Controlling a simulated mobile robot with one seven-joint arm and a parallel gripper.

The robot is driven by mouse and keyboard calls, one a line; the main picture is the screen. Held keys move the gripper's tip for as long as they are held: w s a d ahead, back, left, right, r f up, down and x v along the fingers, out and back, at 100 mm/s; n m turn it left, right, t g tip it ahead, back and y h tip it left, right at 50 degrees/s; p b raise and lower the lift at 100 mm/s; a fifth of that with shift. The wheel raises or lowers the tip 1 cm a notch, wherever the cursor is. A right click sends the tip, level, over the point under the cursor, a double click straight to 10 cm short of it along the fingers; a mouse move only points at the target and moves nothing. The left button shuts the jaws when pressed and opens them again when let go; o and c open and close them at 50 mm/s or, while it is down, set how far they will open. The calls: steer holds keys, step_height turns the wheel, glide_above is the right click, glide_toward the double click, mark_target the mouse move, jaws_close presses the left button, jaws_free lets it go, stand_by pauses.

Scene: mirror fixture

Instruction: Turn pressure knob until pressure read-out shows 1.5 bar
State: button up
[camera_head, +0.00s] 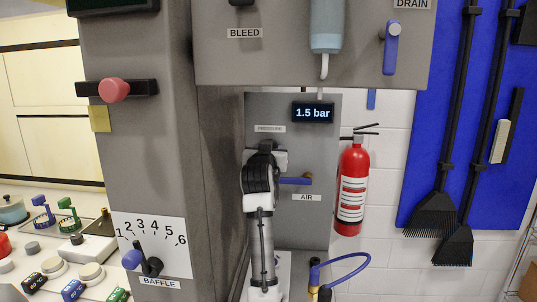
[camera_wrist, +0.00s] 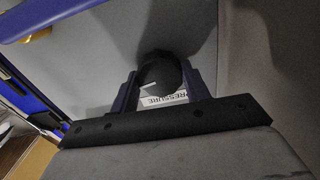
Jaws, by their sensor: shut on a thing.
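The pressure read-out (camera_head: 313,113) in the head view shows 1.5 bar. It sits at the top of a grey panel, above and right of the PRESSURE label (camera_head: 270,129). The pressure knob (camera_wrist: 158,76) is black and round with a white pointer line, seen in the wrist view. My gripper (camera_wrist: 160,88) is shut on the knob, with a dark finger on either side of it. In the head view my arm and gripper (camera_head: 266,150) cover the knob, just below its label.
A blue AIR lever (camera_head: 295,181) sticks out close beside my wrist, on the right. A red fire extinguisher (camera_head: 351,187) hangs right of the panel. A grey column (camera_head: 150,180) with a BAFFLE dial stands left. A grey cabinet (camera_head: 280,65) overhangs the panel above.

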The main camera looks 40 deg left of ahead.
steer(key=shift+m, duration=0.8)
steer(key=o, duration=1)
steer(key=b+v, duration=0.5)
steer(key=v, duration=0.9)
steer(key=shift+a+b, duration=0.1)
steer(key=shift+b, duration=0.2)
